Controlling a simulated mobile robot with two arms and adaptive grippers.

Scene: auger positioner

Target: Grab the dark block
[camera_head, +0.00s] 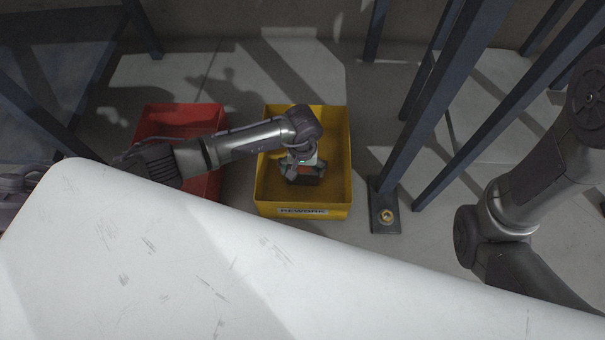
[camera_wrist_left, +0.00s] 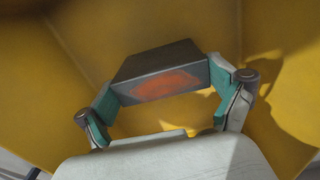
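The dark block (camera_wrist_left: 160,72) is grey with an orange-red patch on its near face. It is inside the yellow bin (camera_head: 343,150) and also shows in the head view (camera_head: 305,180). My left gripper (camera_wrist_left: 165,85) reaches down into this bin. Its teal finger pads sit against the two ends of the block, so it looks shut on it. I cannot tell whether the block touches the bin floor. My right arm shows at the right of the head view, but its gripper is out of view.
A red bin (camera_head: 180,121) stands left of the yellow one, partly under my left arm. The yellow bin has a "REWORK" label (camera_head: 302,211). Dark metal posts (camera_head: 430,100) with a bolted foot (camera_head: 385,216) stand to its right. A white scratched surface (camera_head: 200,260) fills the foreground.

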